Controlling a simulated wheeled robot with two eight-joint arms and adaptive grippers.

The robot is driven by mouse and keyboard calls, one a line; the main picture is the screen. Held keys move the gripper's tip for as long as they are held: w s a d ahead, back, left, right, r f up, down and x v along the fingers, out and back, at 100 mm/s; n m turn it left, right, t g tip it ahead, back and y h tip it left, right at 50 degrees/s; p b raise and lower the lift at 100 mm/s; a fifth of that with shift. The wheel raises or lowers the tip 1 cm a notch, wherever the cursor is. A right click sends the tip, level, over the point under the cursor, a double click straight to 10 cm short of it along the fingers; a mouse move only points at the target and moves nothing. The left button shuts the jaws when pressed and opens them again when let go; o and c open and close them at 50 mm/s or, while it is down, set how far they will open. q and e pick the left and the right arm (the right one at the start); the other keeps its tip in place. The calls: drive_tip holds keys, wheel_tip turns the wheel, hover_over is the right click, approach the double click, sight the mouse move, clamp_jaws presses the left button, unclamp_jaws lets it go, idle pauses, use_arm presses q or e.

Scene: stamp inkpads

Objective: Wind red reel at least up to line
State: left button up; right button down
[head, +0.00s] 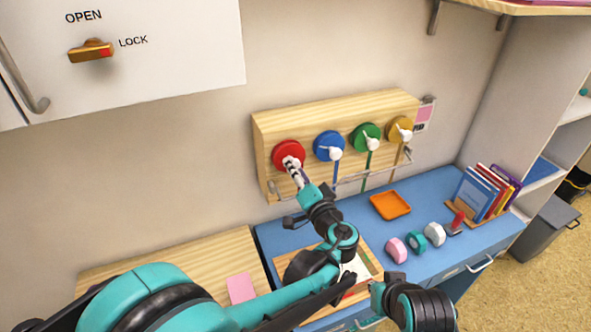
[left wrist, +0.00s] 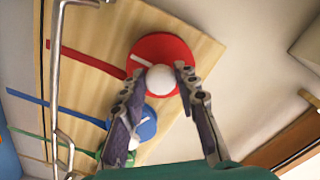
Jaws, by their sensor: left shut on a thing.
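The red reel (head: 285,150) is at the left end of a wooden board on the wall. My left gripper (head: 291,166) is at its front, shut on the white knob. In the left wrist view the red reel (left wrist: 168,50) has a white crank and a round white knob (left wrist: 160,78) between my two fingers (left wrist: 160,84). A red strap (left wrist: 85,66) runs from the reel down the board. A thin dark line (left wrist: 41,75) runs across the board's lower part. My right gripper (head: 372,303) is low in the head view, partly hidden; its jaw state is unclear.
Blue (head: 328,146), green (head: 364,137) and yellow (head: 399,129) reels sit right of the red one. A metal rail (head: 345,185) stands out before the board's lower edge. The blue desk below holds an orange tray (head: 390,205), a pink roll (head: 396,249) and books (head: 478,195).

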sight(290, 145)
use_arm(q)
drive_tip(key=shift+w+r, duration=0.1)
drive_tip(key=o, duration=1.1)
drive_tip(key=shift+o, duration=0.2)
drive_tip(key=r, duration=0.4)
drive_tip(key=shift+w+r, duration=0.3)
drive_tip(key=r, duration=0.5)
drive_tip(key=shift+s+r, duration=0.15)
drive_tip(key=shift+s, duration=0.15)
